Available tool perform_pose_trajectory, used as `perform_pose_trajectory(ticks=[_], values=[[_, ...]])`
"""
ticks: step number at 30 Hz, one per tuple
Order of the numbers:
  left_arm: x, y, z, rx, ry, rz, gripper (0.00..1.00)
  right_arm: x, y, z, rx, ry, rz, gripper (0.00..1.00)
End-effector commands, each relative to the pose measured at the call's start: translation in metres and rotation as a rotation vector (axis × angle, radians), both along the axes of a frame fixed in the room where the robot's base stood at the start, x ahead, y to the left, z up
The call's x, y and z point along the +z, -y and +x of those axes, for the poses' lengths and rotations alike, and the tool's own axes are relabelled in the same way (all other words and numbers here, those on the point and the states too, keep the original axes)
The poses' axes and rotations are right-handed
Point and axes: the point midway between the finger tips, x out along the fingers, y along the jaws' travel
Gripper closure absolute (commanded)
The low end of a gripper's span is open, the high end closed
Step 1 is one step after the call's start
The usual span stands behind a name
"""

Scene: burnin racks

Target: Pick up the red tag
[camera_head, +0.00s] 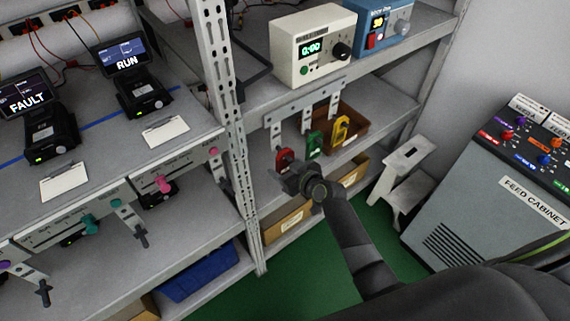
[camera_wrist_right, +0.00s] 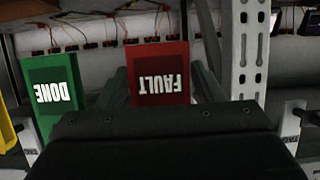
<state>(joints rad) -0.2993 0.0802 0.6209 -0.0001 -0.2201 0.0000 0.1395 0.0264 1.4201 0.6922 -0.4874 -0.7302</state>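The red tag (camera_head: 284,158) hangs from a hook on the grey rail of the right rack, left of a green tag (camera_head: 315,143) and a yellow tag (camera_head: 341,130). In the right wrist view the red tag (camera_wrist_right: 160,72) reads FAULT upside down, and the green tag (camera_wrist_right: 55,98) reads DONE. My right gripper (camera_head: 287,180) is at the red tag's lower part. In the wrist view its fingers (camera_wrist_right: 160,88) stand open on either side of the tag; I cannot tell whether they touch it. My left gripper is not in view.
A perforated rack post (camera_head: 224,120) stands left of the tags. A cream timer box (camera_head: 313,47) sits on the shelf above, with brown bins (camera_head: 345,150) behind the tags. A step stool (camera_head: 404,160) and feed cabinet (camera_head: 490,210) stand at right.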

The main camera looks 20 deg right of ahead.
Motion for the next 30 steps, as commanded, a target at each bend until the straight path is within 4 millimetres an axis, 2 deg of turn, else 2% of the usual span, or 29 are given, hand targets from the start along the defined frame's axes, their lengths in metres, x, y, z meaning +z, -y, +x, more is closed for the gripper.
perform_pose_trajectory(ticks=[1,8,17,24,30], values=[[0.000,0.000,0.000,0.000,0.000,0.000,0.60,0.000,0.000,0.000,0.000,0.000,0.000,0.46],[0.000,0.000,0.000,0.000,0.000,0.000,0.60,0.000,0.000,0.000,0.000,0.000,0.000,0.75],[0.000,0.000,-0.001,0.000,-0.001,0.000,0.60,0.002,0.000,0.000,0.000,0.001,0.000,0.75],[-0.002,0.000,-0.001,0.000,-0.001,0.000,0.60,0.016,0.000,0.000,0.001,0.003,-0.001,0.75],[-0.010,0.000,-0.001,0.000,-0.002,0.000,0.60,0.013,0.010,-0.026,-0.001,-0.001,-0.001,0.75]])
